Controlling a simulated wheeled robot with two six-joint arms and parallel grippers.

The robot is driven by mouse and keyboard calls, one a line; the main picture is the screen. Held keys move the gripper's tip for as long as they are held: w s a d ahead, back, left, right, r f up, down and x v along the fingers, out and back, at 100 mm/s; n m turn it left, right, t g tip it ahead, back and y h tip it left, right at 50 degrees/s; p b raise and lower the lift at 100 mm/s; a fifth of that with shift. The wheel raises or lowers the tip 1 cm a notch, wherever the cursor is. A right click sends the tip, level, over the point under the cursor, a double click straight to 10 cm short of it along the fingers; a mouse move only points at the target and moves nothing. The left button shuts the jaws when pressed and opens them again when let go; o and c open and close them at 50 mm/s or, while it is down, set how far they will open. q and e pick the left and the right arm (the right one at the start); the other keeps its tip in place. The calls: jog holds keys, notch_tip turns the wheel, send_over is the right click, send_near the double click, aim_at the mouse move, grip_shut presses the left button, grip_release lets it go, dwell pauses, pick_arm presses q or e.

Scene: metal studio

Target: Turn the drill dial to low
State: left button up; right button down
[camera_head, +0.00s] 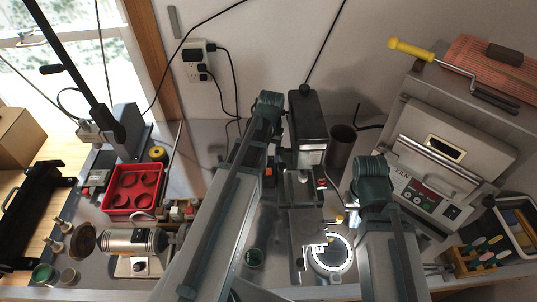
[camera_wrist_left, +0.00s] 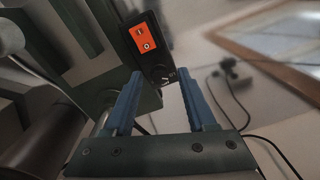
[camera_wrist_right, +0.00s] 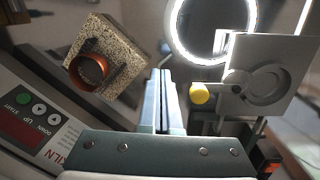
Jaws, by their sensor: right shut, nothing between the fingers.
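In the left wrist view, an orange plate (camera_wrist_left: 146,38) sits on a narrow dark housing. Just below it is a small dark knob-like part (camera_wrist_left: 163,74), likely the dial; its setting is too small to read. My left gripper (camera_wrist_left: 159,82) is open, its blue fingers apart, with the knob showing between the tips; I cannot tell if they touch it. A black-topped machine (camera_head: 308,115), likely the drill, stands upright at the centre back in the head view. My left fingers are hidden there by the arm. My right gripper (camera_wrist_right: 158,74) is shut and empty.
A kiln (camera_head: 425,185) stands at the right. A lit ring (camera_head: 333,272) lies front centre; a yellow knob (camera_wrist_right: 200,94) shows beside my right fingers. A red tray (camera_head: 133,205) and a metal cylinder machine (camera_head: 130,241) occupy the left. A wall outlet (camera_head: 195,62) has hanging cables.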

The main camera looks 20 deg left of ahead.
aim_at(270, 158)
pick_arm(q)
jog(key=shift+r, duration=0.15)
pick_arm(e)
jog(key=shift+r, duration=0.15)
pick_arm(q)
notch_tip(270, 158, up, 14)
jog(key=p, duration=1.3)
jog(key=shift+d+f+p, duration=0.2)
jog(key=shift+f+p, duration=0.05)
jog(key=shift+p, duration=0.15)
pick_arm(e)
notch_tip(270, 158, up, 14)
jog(key=shift+f, duration=0.25)
